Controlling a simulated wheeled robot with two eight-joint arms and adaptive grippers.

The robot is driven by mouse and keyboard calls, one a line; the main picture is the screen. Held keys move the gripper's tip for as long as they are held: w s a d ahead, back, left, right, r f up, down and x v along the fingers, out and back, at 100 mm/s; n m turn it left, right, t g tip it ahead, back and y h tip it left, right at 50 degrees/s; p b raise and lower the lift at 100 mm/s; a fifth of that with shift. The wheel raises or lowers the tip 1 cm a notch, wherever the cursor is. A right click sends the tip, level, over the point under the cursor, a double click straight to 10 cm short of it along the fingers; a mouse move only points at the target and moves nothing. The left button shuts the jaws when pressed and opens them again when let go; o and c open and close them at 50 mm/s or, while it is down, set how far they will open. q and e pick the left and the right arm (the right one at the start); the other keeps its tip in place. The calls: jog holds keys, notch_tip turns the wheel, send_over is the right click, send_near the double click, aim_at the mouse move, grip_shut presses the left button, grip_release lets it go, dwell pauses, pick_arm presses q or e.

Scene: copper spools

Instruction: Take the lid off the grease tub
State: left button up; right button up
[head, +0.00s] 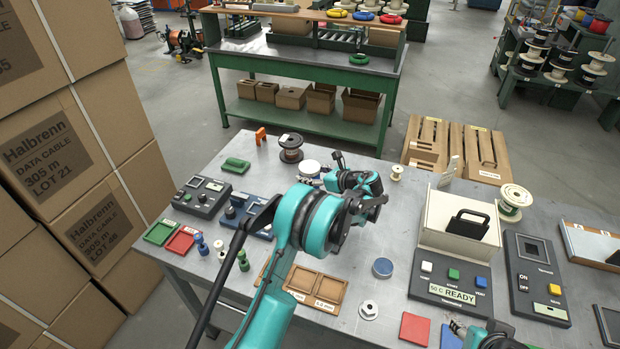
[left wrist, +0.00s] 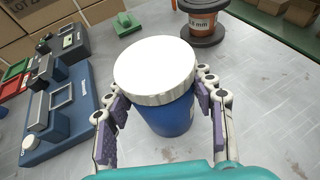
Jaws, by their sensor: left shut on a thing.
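The grease tub is a blue round tub (left wrist: 172,118) with a white lid (left wrist: 155,68) seated on top. In the head view the lid (head: 308,167) shows just left of my left gripper (head: 322,176), and most of the body is hidden. My left gripper (left wrist: 165,108) has its fingers on opposite sides of the tub, with pads at the blue body just under the lid's rim. The tub looks upright.
A dark spool (head: 291,148) stands behind the tub, and a green block (head: 236,165) lies to its left. Control boxes (head: 202,196) stand at the left. A wooden tray (head: 317,286), a blue disc (head: 382,267) and a heater-like station (head: 452,291) are nearer. The table's middle is fairly clear.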

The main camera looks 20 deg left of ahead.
aim_at(312, 165)
pick_arm(q)
jog(key=shift+r, duration=0.65)
jog(key=r, duration=0.1)
jog(key=r+p, duration=0.2)
jog(key=shift+w+d+r, duration=0.25)
jog(key=shift+w+r, duration=0.05)
jog(key=shift+w, duration=0.1)
jog(key=w+d+r+p, duration=0.2)
jog(key=w+d+r, duration=0.2)
jog(key=w, duration=0.5)
notch_tip(312, 165, up, 2)
jog(key=shift+w+d+r+p, duration=0.1)
jog(key=shift+w+d+p, duration=0.25)
jog(key=shift+d, duration=0.05)
jog(key=o, duration=1)
jog(key=c, duration=1.1)
